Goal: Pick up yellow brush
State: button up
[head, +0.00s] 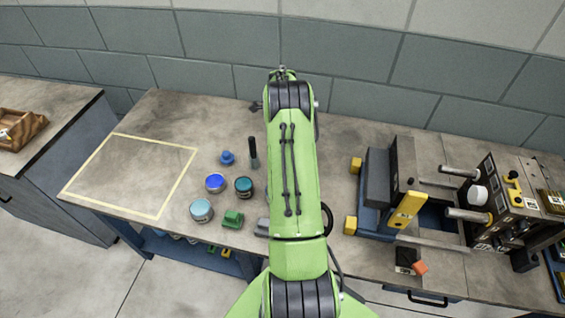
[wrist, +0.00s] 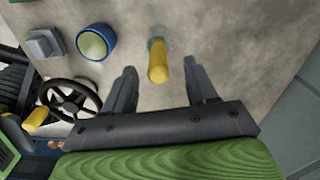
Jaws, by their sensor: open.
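The yellow brush (wrist: 158,66) shows in the wrist view, its rounded yellow handle toward me and a greyish part behind it near the worktop. My gripper (wrist: 161,80) is open, with one dark finger on each side of the brush and visible gaps to both. I cannot tell how far the fingertips are from it in depth. In the head view my green arm covers the middle of the bench, and the brush does not show there.
In the wrist view, a blue round container (wrist: 96,42), a grey block (wrist: 45,43) and a black handwheel (wrist: 68,100) lie left of the brush. In the head view, several jars (head: 202,210) stand left of my arm, and a mould machine (head: 408,200) stands right.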

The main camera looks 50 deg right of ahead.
jog(key=f, duration=0.5)
jog(key=shift+s+f, duration=0.25)
jog(key=shift+c, duration=0.5)
grip_shut()
